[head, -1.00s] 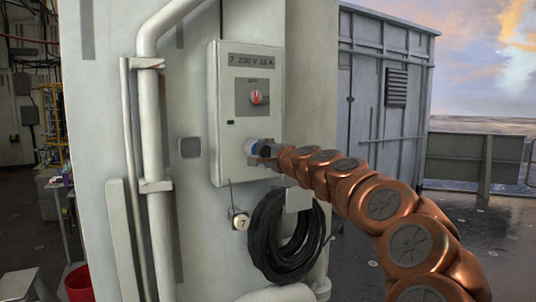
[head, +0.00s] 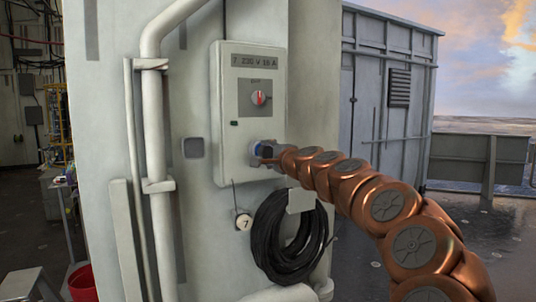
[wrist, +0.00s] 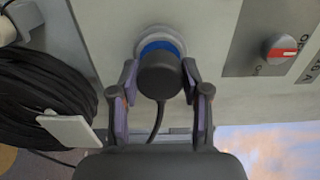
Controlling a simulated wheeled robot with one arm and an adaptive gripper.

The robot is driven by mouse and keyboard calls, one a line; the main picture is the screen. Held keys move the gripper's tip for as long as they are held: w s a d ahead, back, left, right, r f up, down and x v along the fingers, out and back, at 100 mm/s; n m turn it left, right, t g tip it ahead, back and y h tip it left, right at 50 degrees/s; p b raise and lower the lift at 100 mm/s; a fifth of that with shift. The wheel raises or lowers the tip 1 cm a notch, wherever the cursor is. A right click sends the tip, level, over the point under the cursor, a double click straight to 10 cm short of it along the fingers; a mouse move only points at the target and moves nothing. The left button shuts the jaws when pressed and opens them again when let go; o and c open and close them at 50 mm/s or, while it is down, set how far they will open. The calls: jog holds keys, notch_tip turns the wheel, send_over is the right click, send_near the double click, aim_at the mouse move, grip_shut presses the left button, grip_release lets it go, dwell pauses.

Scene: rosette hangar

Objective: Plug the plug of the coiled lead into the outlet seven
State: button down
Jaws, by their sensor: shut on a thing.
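My gripper (head: 269,152) is shut on the plug, one finger on each side in the wrist view. The plug's lead (wrist: 156,122) hangs from it. The black coiled lead (head: 263,236) hangs on a holder below the box.
A white pipe (head: 154,120) runs up the wall at left. Open deck lies to the right.

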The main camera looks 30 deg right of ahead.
jog(key=shift+w, duration=0.5)
dwell(0.4)
jog(key=shift+c, duration=2.3)
grip_release()
